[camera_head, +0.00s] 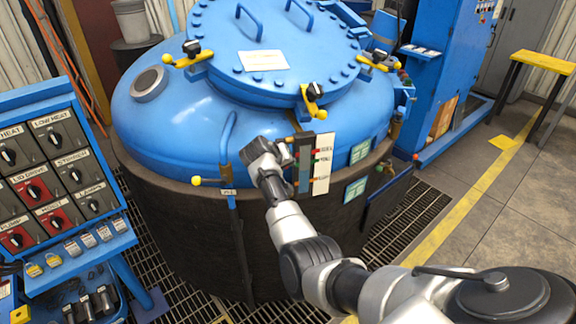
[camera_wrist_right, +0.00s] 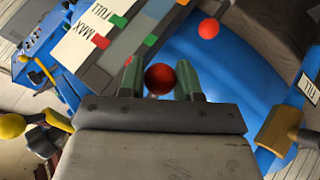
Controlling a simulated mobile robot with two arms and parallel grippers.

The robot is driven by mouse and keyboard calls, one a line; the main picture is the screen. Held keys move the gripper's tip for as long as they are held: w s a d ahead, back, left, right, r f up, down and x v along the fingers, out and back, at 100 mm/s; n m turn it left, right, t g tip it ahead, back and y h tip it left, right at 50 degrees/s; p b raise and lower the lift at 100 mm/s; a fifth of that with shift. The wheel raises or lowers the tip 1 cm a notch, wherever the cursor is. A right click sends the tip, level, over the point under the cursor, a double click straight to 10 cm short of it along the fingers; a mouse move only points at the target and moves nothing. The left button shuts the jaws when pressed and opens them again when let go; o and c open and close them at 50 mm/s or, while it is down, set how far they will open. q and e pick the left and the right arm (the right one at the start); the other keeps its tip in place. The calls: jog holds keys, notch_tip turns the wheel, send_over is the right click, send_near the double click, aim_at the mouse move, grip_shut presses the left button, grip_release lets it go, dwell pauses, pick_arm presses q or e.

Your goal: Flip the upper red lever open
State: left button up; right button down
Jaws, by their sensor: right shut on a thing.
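My right gripper (camera_head: 272,152) is at the upper end of the level gauge (camera_head: 304,170) on the side of the blue furnace. In the right wrist view, the fingers of my right gripper (camera_wrist_right: 160,80) are on either side of the red ball knob (camera_wrist_right: 160,78) of the upper lever, and the gripper is shut on it. A second red knob (camera_wrist_right: 208,28) shows beyond, apart from the fingers. The lever's stem is mostly hidden by the knob and gripper. My left gripper is not in view.
A white label strip (camera_head: 322,165) stands beside the gauge. A blue pipe with a yellow-knobbed valve (camera_head: 197,181) is just left of my right gripper. The bolted blue lid (camera_head: 275,45) is above. A switch panel (camera_head: 50,165) stands at the left.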

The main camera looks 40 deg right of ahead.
jog(key=shift+s+r+g+y+p, duration=0.3)
jog(key=shift+r+g+p, duration=0.1)
jog(key=shift+r+g, duration=0.35)
jog(key=shift+s+n+g, duration=0.1)
jog(key=shift+n+g, duration=0.3)
jog(key=shift+g, duration=0.05)
jog(key=shift+r+g+y+b, duration=0.15)
jog(key=shift+g+y+b, duration=0.15)
jog(key=shift+g+b, duration=0.1)
jog(key=shift+s+a+r+n+g+y+b, duration=0.15)
jog(key=shift+r+n+g+b, duration=0.1)
jog(key=shift+g+b, duration=0.25)
jog(key=shift+s+r+n+g+y+b, duration=0.1)
jog(key=shift+r+n+g+y+b, duration=0.15)
jog(key=shift+b, duration=0.45)
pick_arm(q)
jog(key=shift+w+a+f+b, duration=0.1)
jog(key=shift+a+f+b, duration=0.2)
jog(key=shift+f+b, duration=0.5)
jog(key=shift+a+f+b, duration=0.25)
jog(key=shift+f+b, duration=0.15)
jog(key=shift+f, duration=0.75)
pick_arm(e)
jog(key=shift+r+g, duration=0.5)
jog(key=shift+g, duration=0.15)
jog(key=c, duration=1.1)
grip_release()
